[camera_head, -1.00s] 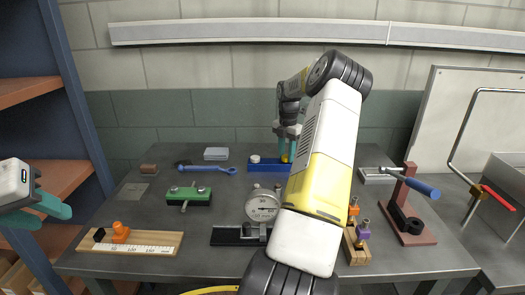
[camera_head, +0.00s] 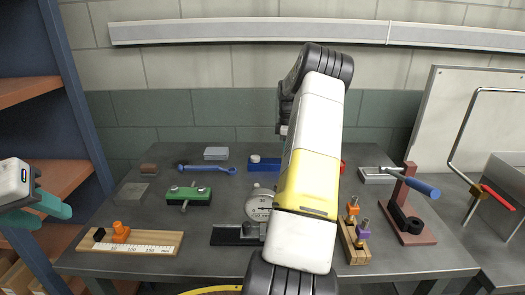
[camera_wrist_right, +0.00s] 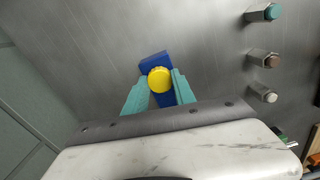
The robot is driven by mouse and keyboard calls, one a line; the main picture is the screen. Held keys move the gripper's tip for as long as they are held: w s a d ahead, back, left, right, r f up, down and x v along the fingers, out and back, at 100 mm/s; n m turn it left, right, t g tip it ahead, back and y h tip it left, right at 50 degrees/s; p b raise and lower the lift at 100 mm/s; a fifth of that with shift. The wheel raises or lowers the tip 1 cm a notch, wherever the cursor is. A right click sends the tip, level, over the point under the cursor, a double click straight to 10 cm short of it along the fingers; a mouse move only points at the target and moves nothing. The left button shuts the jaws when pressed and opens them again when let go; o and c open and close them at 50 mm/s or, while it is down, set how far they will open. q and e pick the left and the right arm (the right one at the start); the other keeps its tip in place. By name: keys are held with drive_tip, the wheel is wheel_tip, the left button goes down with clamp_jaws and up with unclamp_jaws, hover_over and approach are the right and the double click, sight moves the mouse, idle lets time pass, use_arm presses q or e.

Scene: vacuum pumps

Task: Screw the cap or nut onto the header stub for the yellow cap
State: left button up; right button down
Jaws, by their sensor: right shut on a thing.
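The blue header (camera_head: 270,164) lies at the back middle of the table, with a white-topped stub (camera_head: 255,158) at its left end. My right arm hides its right part in the head view. In the right wrist view, the yellow cap (camera_wrist_right: 159,79) sits between the teal fingertips of my right gripper (camera_wrist_right: 159,88), which is shut on it. Part of the blue header (camera_wrist_right: 152,58) shows just beyond and under the cap. Whether the cap's thread engages the stub is hidden. My left gripper (camera_head: 46,210) is at the left edge, open and empty, away from the table.
A dial gauge (camera_head: 258,206), green block (camera_head: 188,196), blue wrench (camera_head: 220,169) and wooden ruler board (camera_head: 155,242) stand on the table. At the right are a wooden rack (camera_head: 355,250) and a red-brown press (camera_head: 410,226). Several hex posts (camera_wrist_right: 264,60) show in the wrist view.

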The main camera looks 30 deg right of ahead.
drive_tip(key=m, duration=0.7)
drive_tip(key=shift+w+r, duration=0.1)
drive_tip(key=m, duration=0.3)
drive_tip(key=shift+m, duration=0.4)
drive_tip(key=m, duration=0.3)
drive_tip(key=shift+m, duration=0.4)
drive_tip(key=c, duration=0.9)
unclamp_jaws()
drive_tip(key=shift+c, duration=0.2)
drive_tip(key=shift+r, duration=2.4)
